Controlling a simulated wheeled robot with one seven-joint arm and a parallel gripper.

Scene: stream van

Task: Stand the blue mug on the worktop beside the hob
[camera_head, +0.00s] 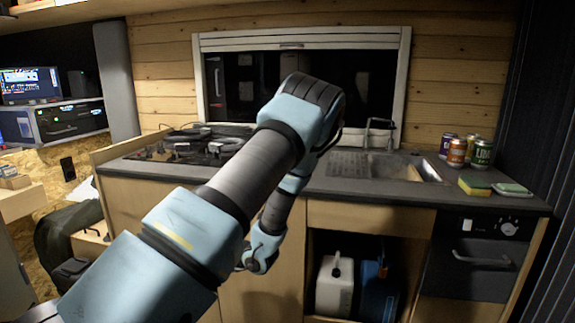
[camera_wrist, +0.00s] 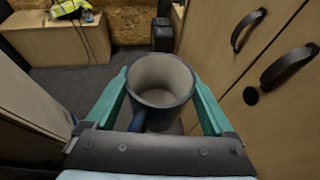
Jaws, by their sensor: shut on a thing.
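The blue mug (camera_wrist: 161,82) is upright between the two teal fingers of my gripper (camera_wrist: 160,80) in the wrist view. Its pale inside shows and is empty, and its handle points toward the gripper's base. My gripper is shut on the mug, held in front of wooden cupboard fronts and above the floor. In the head view my arm hides the mug and the fingers. The black hob (camera_head: 190,148) is on the left of the dark worktop (camera_head: 340,188). My arm hides part of the worktop right of the hob.
A sink (camera_head: 385,166) is set into the worktop. Below is an open cupboard with a white canister (camera_head: 334,285). Cupboard handles (camera_wrist: 290,65) stick out right of the gripper.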

